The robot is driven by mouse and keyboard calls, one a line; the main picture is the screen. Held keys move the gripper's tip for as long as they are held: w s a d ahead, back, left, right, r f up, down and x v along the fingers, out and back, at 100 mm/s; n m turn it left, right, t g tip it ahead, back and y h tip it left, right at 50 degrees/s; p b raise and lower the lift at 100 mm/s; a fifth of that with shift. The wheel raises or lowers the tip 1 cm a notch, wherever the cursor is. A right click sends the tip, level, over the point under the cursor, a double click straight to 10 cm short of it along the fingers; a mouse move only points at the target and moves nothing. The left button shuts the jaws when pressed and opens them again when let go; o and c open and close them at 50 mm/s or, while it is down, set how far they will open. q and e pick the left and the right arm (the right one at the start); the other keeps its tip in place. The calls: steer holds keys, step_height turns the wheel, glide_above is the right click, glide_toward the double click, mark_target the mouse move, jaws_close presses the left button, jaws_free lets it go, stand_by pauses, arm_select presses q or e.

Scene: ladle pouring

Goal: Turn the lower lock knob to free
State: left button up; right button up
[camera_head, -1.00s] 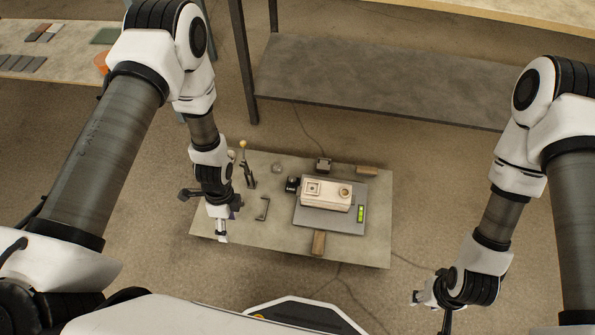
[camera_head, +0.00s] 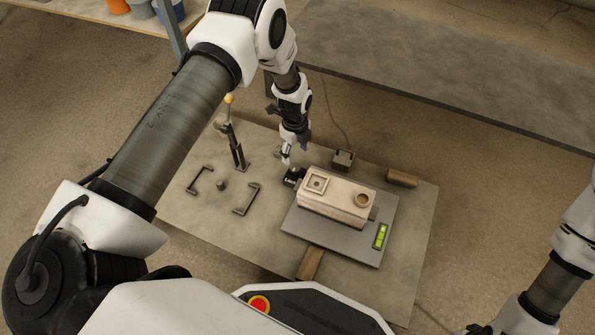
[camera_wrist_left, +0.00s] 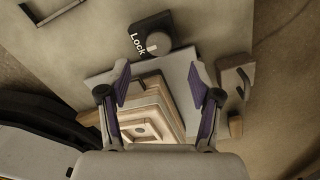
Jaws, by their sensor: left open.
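The lock knob (camera_head: 294,176) is a small black unit at the back left corner of the grey plate (camera_head: 375,250) in the head view. In the left wrist view, the round dark knob (camera_wrist_left: 155,37) has a pale mark and sits on a black base labelled "Lock". My left gripper (camera_head: 286,155) is open and empty, just behind and left of the knob in the head view. In the left wrist view, its fingertips (camera_wrist_left: 158,66) are spread, with the knob beyond them. My right gripper (camera_head: 475,328) is mostly cut off at the bottom edge.
A cream mold block (camera_head: 335,200) sits on the plate, beside a green level (camera_head: 380,236). Wooden pieces (camera_head: 402,178) (camera_head: 310,263) lie at the plate's edges. A toggle clamp (camera_head: 233,140) and dark brackets (camera_head: 247,199) stand left on the table (camera_head: 195,230).

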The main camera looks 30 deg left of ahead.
mark_target(295, 167)
arm_select(q)
step_height(295, 167, down, 7)
steer(key=b, duration=0.3)
steer(key=shift+b, duration=0.3)
steer(key=shift+r, duration=0.1)
steer(key=c, duration=1.1)
steer(key=shift+c, duration=0.2)
